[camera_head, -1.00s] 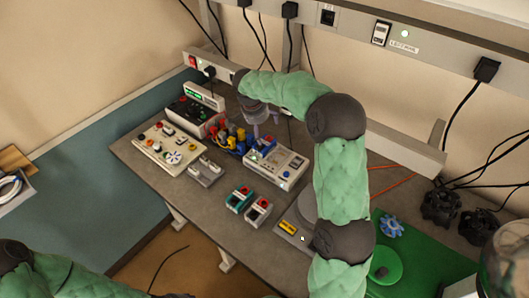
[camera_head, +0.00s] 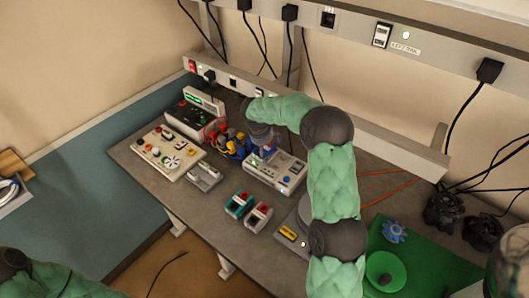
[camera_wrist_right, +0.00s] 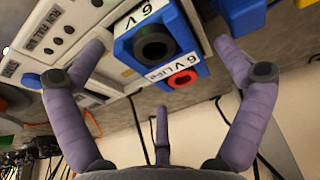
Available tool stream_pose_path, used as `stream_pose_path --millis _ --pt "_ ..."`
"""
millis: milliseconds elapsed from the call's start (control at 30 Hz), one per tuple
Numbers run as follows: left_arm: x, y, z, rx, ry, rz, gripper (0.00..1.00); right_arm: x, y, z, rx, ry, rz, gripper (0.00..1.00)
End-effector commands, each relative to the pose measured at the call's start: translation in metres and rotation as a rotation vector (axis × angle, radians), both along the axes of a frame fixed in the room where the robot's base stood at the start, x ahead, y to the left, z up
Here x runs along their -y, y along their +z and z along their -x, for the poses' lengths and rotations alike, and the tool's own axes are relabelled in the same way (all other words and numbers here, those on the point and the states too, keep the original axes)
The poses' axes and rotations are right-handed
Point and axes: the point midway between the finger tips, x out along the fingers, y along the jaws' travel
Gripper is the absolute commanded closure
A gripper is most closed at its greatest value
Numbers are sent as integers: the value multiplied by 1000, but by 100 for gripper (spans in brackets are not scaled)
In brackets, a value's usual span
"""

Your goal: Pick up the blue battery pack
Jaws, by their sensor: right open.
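The blue battery pack (camera_wrist_right: 160,42) shows in my right wrist view. It has white labels reading 6V LiPo and black and red round terminals facing the camera. In the head view a small part of the blue pack (camera_head: 266,152) shows below my right gripper, on or beside the pale instrument box (camera_head: 282,174). My right gripper (camera_wrist_right: 160,52) is open, with purple fingers to the left and right of the pack and a third below. No finger clearly touches it. In the head view my right gripper (camera_head: 263,142) is mostly hidden by its wrist. My left gripper is out of view.
Red, yellow and blue parts (camera_head: 232,143) crowd the left of my right gripper. A control panel (camera_head: 168,152), a grey block (camera_head: 203,175) and teal (camera_head: 238,204) and red-topped (camera_head: 259,216) units stand on the grey table. A green mat (camera_head: 410,262) lies at right.

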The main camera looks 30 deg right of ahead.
Motion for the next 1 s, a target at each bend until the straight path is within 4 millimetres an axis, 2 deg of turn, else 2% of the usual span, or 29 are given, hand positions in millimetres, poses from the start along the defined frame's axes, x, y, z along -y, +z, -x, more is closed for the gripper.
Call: stream_pose_path --millis 267,367,500,533,833,1000 --pt "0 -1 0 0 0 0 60 2 -5 -1 1 -1 0 0" --pt "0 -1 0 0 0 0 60 2 -5 -1 1 -1 0 25" --pt "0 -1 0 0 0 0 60 2 -5 -1 1 0 0 65" --pt "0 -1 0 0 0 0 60 2 -5 -1 0 0 0 69" --pt "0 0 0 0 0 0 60 2 -3 -1 2 -1 0 70" --pt "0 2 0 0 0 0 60 2 7 -1 3 1 1 70"
